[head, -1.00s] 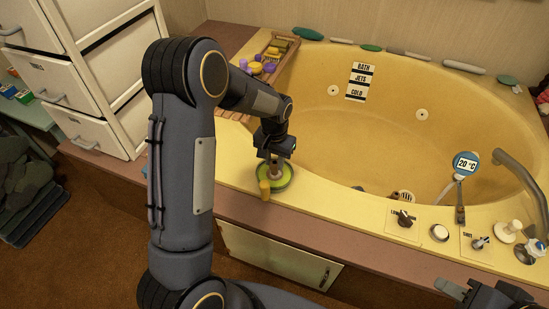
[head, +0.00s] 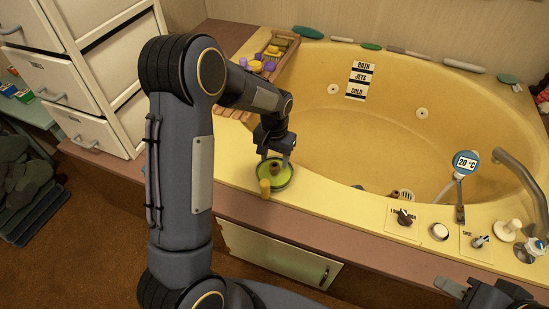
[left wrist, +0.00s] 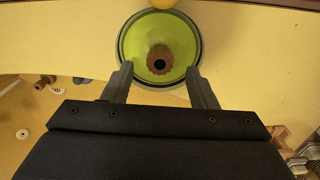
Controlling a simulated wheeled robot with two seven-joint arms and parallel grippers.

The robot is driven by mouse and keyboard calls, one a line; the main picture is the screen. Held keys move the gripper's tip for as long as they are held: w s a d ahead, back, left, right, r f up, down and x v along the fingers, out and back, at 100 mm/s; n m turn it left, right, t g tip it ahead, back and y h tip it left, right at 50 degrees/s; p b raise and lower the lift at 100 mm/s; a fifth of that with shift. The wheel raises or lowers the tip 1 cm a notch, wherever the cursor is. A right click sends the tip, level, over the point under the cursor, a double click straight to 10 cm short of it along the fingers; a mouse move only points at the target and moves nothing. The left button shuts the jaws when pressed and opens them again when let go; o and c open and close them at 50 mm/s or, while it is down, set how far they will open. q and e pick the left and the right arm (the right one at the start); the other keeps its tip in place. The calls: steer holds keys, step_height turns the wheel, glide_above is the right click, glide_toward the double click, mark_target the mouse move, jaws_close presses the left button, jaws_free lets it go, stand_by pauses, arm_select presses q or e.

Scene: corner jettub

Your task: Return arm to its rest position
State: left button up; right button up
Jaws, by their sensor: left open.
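My left gripper (head: 274,155) is open and empty just above a round green dish with a dark rim (head: 287,178) on the tub's yellow ledge. In the left wrist view its two fingers (left wrist: 160,80) stand apart on either side of a brown stub (left wrist: 159,60) in the middle of the green dish (left wrist: 135,45). A small yellow cylinder (head: 265,189) stands at the dish's near edge. My right gripper (head: 485,293) shows at the bottom right; its jaw opening is unclear.
The yellow tub (head: 340,130) lies behind the ledge. A wooden rack (head: 283,50) with bath items is at the back left. A thermometer (head: 466,162), knobs (head: 404,217) and a faucet (head: 522,175) stand to the right. White drawers (head: 60,75) are at the left.

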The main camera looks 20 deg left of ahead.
arm_select(q)
step_height(320, 180, up, 7)
steer(key=p, duration=0.1)
steer(key=s+r+n+t+h, duration=0.1)
steer(key=s+r+t+h, duration=0.2)
steer(key=s+r, duration=0.95)
steer(key=s+d+t+p, duration=0.1)
steer(key=s+d+t, duration=0.2)
steer(key=s, duration=1.1)
step_height(320, 180, up, 19)
steer(key=p, duration=1.9)
steer(key=shift+w+d+n+h, duration=0.2)
steer(key=shift+n+h, duration=0.1)
steer(key=shift+h, duration=0.1)
